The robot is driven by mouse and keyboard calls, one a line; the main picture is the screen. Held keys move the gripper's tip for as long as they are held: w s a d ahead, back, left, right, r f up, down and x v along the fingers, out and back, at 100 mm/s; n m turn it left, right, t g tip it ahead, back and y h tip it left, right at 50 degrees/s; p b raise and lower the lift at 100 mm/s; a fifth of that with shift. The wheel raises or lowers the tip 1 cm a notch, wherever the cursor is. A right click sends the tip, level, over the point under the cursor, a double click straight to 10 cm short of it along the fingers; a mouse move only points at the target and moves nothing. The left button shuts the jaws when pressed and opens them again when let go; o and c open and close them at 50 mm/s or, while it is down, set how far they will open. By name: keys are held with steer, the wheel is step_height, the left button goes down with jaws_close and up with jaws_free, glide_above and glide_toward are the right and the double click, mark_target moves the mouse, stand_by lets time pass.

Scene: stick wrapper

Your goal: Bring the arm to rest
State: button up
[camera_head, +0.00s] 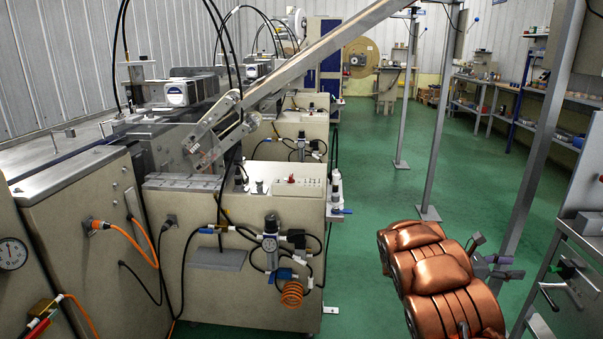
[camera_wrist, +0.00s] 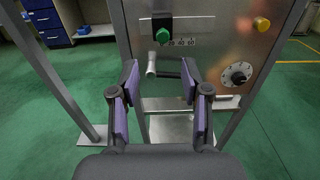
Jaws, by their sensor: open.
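My copper-coloured arm (camera_head: 436,275) is folded at the lower right of the head view. My gripper (camera_head: 497,259) shows just past it, pointing right towards a metal machine frame. In the wrist view, my gripper (camera_wrist: 160,74) has its two purple-padded fingers spread apart with nothing between them. A small crank handle (camera_wrist: 151,66) shows between the fingertips. I cannot tell the exact gap to it.
A slanted steel post (camera_head: 535,130) rises close to my gripper, and another post (camera_head: 437,120) stands farther back. Beige machines (camera_head: 250,265) line the left side. Shelves (camera_head: 490,95) stand at the back right. The green floor (camera_head: 375,185) between is clear.

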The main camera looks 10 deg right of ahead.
steer(key=s+a+r+m+g+y, duration=0.2)
steer(key=s+a+r+m+y, duration=0.2)
steer(key=s+a+m+y, duration=0.65)
steer(key=s+a+f+m+t+y, duration=0.15)
steer(key=s+a, duration=0.45)
steer(key=a, duration=0.6)
steer(key=s+a+f+m+t+y, duration=0.1)
steer(key=s+a+t+y, duration=0.15)
steer(key=s+a, duration=0.7)
steer(key=s+a+f+m+t+y, duration=0.1)
steer(key=s+a+m+y, duration=0.2)
steer(key=a, duration=1.2)
step_height(320, 180, up, 24)
steer(key=s+n+p, duration=0.1)
steer(key=s+p, duration=0.1)
steer(key=p, duration=2)
steer(key=shift+s+d+p, duration=0.15)
steer(key=shift+s+p, duration=0.05)
steer(key=shift+p, duration=0.15)
steer(key=shift+f, duration=0.1)
steer(key=shift+c, duration=0.5)
steer(key=shift+d, duration=0.1)
